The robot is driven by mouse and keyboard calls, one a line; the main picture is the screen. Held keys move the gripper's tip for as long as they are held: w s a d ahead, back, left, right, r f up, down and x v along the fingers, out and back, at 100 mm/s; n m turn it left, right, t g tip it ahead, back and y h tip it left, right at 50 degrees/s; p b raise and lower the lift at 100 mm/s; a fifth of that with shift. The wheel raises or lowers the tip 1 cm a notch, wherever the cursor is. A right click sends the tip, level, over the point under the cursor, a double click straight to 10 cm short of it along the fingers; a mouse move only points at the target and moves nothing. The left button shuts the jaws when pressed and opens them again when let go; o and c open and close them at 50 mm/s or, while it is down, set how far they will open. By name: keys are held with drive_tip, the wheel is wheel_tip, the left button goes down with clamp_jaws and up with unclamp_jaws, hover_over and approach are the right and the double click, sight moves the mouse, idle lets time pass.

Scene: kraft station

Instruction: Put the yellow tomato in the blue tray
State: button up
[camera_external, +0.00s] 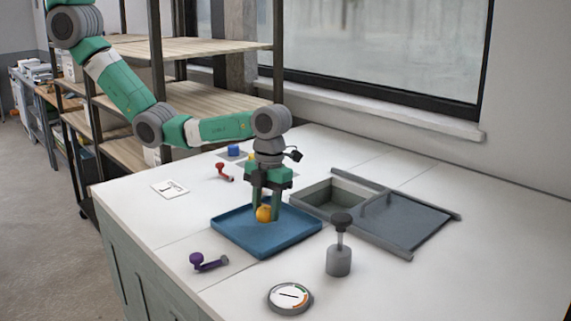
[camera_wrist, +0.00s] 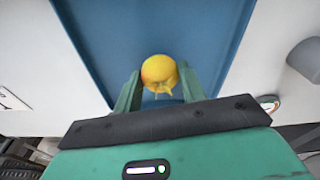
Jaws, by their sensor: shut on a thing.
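The yellow tomato (camera_external: 264,213) is between the fingers of my gripper (camera_external: 265,208), which is shut on it. In the wrist view the round yellow-orange tomato (camera_wrist: 159,73) sits between the two green fingertips (camera_wrist: 160,85), with its stem end toward the gripper. The blue tray (camera_external: 283,246) is a shallow square tray on the white table. The tomato and gripper are over the tray's inside, and the blue tray (camera_wrist: 205,20) fills the background behind the tomato in the wrist view. I cannot tell whether the tomato touches the tray floor.
A grey box with a sliding lid (camera_external: 400,220) lies right of the tray. A grey weight with a black knob (camera_external: 340,255) and a round gauge (camera_external: 290,297) stand in front. A purple tool (camera_external: 208,262), red tool (camera_external: 224,172), white card (camera_external: 170,189) and blue block (camera_external: 234,151) are around.

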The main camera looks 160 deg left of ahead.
drive_tip(key=shift+f, duration=0.75)
drive_tip(key=shift+f, duration=0.1)
drive_tip(key=o, duration=1)
drive_tip(key=shift+d, duration=0.1)
drive_tip(key=shift+c, duration=0.2)
wheel_tip(320, 180, up, 12)
drive_tip(key=a+p, duration=0.1)
drive_tip(key=p, duration=0.1)
drive_tip(key=shift+s+a+p, duration=0.15)
drive_tip(key=shift+s+p, duration=0.25)
drive_tip(key=shift+s, duration=0.05)
drive_tip(key=shift+w, duration=0.1)
